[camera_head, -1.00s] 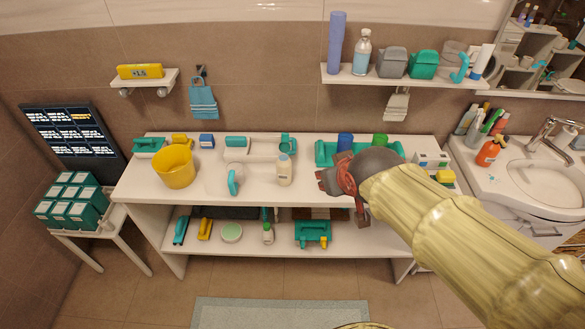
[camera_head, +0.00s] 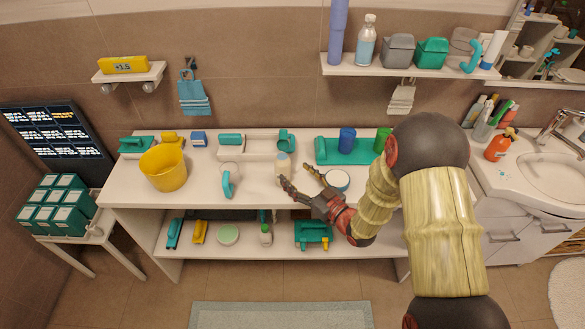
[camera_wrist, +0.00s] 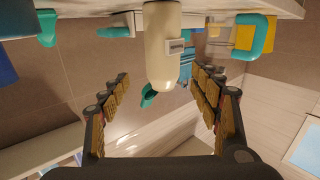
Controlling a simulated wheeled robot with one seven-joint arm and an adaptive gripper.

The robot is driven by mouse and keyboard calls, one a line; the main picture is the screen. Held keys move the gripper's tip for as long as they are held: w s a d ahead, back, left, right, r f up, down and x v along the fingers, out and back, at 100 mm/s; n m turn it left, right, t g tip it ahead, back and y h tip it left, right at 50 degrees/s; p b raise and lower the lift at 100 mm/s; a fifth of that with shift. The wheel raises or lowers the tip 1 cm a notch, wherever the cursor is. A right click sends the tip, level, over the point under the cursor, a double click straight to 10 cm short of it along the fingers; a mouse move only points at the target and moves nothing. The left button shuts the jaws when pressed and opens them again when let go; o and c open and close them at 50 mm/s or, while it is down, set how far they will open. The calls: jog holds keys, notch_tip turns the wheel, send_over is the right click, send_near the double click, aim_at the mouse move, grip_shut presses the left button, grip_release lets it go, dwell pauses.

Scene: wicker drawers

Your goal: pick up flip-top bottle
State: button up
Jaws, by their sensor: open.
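A cream bottle with a pale cap (camera_head: 282,168), which looks like the flip-top bottle, stands upright on the white table top. In the wrist view the bottle (camera_wrist: 162,50) hangs in from the top centre, inverted, with a small label on its side. My gripper (camera_head: 297,177) is open and empty, just to the right and front of the bottle in the head view. In the wrist view the fingers of my gripper (camera_wrist: 161,88) are spread on either side of the bottle's line. I cannot tell if the bottle is between the fingertips; no contact shows.
A clear cup with a teal handle (camera_head: 228,182) and a yellow bucket (camera_head: 163,168) stand left of the bottle. A round white-topped tin (camera_head: 337,180) and a teal tray (camera_head: 328,158) are to the right. A wall shelf (camera_head: 410,70) holds bottles above.

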aim_at(288, 169)
jog(key=shift+s+f, duration=0.2)
jog(key=shift+f, duration=0.1)
jog(key=shift+a, duration=0.15)
jog(key=b+x, duration=0.1)
jog(key=x, duration=0.6)
jog(key=shift+w+a+b, duration=0.2)
jog(key=shift+a+b, duration=0.05)
jog(key=shift+b, duration=0.15)
jog(key=shift+r, duration=0.1)
jog(key=shift+c, duration=0.6)
jog(key=c, duration=1.4)
